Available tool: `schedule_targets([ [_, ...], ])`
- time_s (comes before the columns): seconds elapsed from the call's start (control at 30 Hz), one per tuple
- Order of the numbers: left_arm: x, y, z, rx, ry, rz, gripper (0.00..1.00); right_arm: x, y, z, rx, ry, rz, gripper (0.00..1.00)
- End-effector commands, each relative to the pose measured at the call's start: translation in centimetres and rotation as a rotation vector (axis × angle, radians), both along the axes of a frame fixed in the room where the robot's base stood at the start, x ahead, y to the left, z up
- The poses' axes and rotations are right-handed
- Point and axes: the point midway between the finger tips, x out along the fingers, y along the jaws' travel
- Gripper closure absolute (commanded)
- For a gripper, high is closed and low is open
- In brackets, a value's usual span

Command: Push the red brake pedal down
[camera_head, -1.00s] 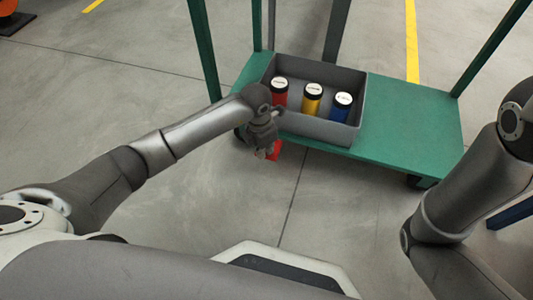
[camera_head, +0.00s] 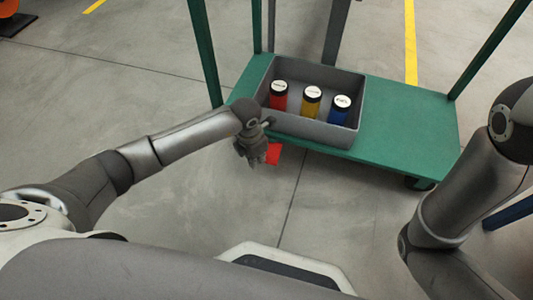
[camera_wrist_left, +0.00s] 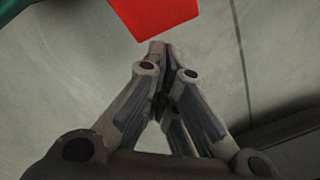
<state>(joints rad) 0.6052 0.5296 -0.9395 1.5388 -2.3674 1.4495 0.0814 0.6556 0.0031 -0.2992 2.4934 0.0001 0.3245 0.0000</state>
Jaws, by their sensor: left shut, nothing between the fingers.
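The red brake pedal (camera_head: 273,154) is a small flat red plate at the near left edge of the green cart. In the left wrist view its broad red face (camera_wrist_left: 156,12) fills the top middle. My left gripper (camera_head: 256,160) is shut and empty, just left of the pedal in the head view. In the left wrist view its closed fingertips (camera_wrist_left: 160,48) point at the pedal's near edge and lie close below it. I cannot tell whether they touch it. My right gripper is out of view; only the right arm shows.
The green cart (camera_head: 410,125) carries a grey bin (camera_head: 318,133) holding a red canister (camera_head: 278,101), a yellow canister (camera_head: 311,106) and a blue canister (camera_head: 339,115). Green posts rise from the cart. The concrete floor (camera_head: 205,215) in front of the cart is clear.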

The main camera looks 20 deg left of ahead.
Motion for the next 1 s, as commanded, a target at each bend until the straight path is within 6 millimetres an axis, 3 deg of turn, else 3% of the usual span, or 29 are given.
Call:
schedule_targets([
  [0.17, 0.0, 0.1, 1.1, 0.0, -0.003, -0.001, 1.0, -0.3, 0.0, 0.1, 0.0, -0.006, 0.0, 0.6],
  [0.5, -0.4, 0.5, 8.0, -0.001, -0.005, -0.001, 1.0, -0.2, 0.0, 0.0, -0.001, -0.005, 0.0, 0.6],
  [0.7, -0.8, 0.7, 11.0, 0.0, -0.002, 0.0, 1.0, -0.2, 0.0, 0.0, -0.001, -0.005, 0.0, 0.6],
  [1.0, -0.9, 0.7, 12.0, 0.0, 0.0, 0.0, 1.0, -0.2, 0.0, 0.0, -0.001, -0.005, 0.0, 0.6],
])
